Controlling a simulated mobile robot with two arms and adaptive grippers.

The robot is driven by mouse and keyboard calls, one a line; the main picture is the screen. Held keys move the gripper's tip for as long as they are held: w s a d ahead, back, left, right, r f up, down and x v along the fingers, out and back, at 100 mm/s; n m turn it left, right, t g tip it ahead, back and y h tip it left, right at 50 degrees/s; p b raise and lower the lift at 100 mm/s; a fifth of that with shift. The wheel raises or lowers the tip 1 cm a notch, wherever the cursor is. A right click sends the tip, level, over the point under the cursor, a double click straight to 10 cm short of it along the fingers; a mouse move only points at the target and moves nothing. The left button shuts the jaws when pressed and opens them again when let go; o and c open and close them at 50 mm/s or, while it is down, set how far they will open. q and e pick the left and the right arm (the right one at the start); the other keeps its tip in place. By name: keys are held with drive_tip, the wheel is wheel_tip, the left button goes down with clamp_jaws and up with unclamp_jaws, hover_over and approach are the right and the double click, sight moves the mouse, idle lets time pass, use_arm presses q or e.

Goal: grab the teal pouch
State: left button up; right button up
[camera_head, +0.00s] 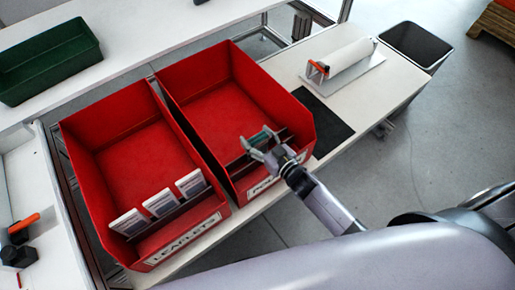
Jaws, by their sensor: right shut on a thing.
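The teal pouch (261,137) shows as a small teal strip at the front of the right red bin (222,92), whose label is partly covered. My right gripper (262,147) reaches in over the bin's front wall from the lower right and is shut on the pouch. The gripper's fingers and wrist hide part of the pouch and of the label. I cannot tell whether the pouch touches the divider beside it. My left gripper is not in view.
A left red bin (133,142) labelled LEAFLETS holds three white leaflets (161,203) near its front. A dark mat (326,124) and a paper roll holder (345,66) lie to the right. A green tray (48,60) stands upper left, a grey waste bin (414,45) upper right.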

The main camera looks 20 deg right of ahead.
drive_tip(key=c, duration=0.5)
